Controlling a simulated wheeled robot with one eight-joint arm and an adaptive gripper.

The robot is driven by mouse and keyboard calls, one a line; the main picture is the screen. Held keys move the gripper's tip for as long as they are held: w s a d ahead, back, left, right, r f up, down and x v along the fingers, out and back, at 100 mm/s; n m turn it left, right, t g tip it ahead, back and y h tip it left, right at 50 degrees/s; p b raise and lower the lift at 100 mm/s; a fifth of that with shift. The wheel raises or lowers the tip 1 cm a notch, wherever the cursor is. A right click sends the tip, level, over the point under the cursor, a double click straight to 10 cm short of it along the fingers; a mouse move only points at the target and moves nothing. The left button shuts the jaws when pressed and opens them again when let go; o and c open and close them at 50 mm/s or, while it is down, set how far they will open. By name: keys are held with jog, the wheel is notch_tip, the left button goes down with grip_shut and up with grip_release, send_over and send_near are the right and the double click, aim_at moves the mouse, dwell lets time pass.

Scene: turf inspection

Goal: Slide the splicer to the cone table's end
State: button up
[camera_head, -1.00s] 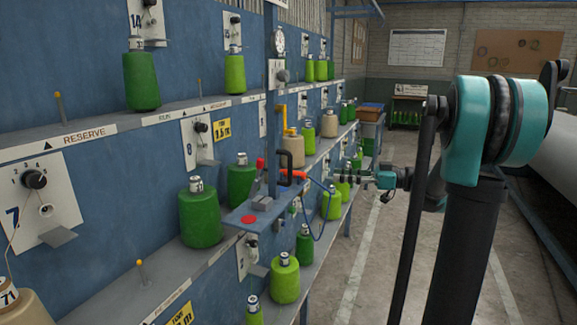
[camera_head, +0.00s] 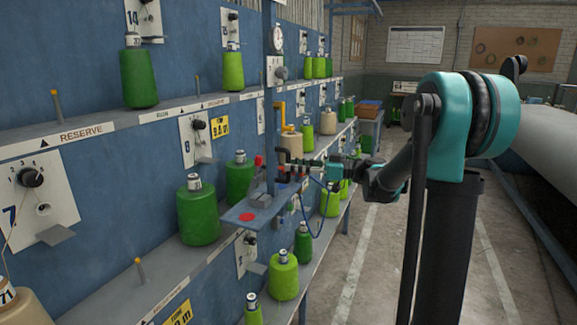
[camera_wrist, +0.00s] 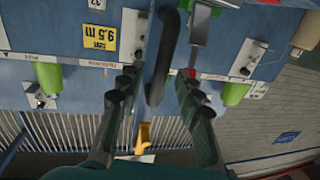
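The splicer, as far as I can tell, is the unit on the blue post, with a bent black handle (camera_head: 283,156) and a blue hose (camera_head: 318,222). A small blue platform (camera_head: 262,206) at the post carries a grey block and a red disc. My gripper (camera_head: 292,171) reaches in from the right at the handle and hides part of the unit. In the wrist view, the black handle (camera_wrist: 165,50) lies between the two spread fingers of my gripper (camera_wrist: 160,80), with gaps showing beside it. I cannot tell which part is the cone table's end.
A blue panel carries shelves with several green cones (camera_head: 198,213) and dials. A yellow bracket (camera_head: 280,116) and beige cone (camera_head: 291,141) stand just behind the handle. Yellow-green cones (camera_head: 284,275) stand below. The aisle floor (camera_head: 375,260) right of the shelves is clear.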

jog(key=shift+w+a, duration=0.2)
jog(key=shift+a, duration=0.95)
jog(key=shift+c, duration=0.6)
grip_shut()
